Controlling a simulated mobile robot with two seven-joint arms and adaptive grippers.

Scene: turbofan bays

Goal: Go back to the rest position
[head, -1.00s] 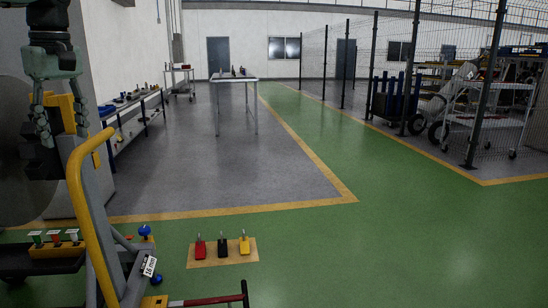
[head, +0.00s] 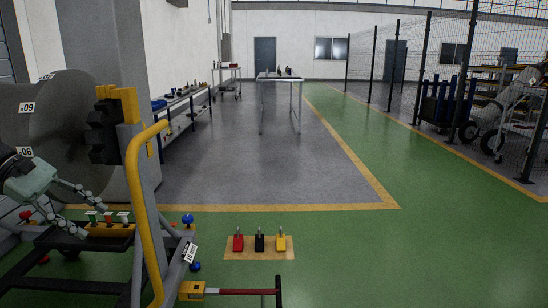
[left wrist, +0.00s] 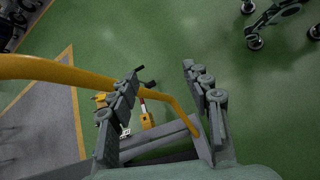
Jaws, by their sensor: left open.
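My left gripper (head: 86,220) is at the lower left of the head view, its two jointed grey fingers spread apart. It reaches in above the dark cart frame, near a yellow block (head: 108,230) with green, red and white-topped pieces. In the left wrist view the fingers of the left gripper (left wrist: 159,72) stand apart with nothing held between them. A yellow curved handle (left wrist: 50,68) passes beyond them there. The same yellow handle (head: 140,190) rises right of the gripper in the head view. My right gripper is not in view.
A large grey disc (head: 55,120) stands behind the gripper at left. A board (head: 232,253) with red, black and yellow padlock-like pieces lies on the floor. A white table (head: 280,79) and a side bench (head: 185,105) stand further back. Green floor at right is clear up to the mesh fence.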

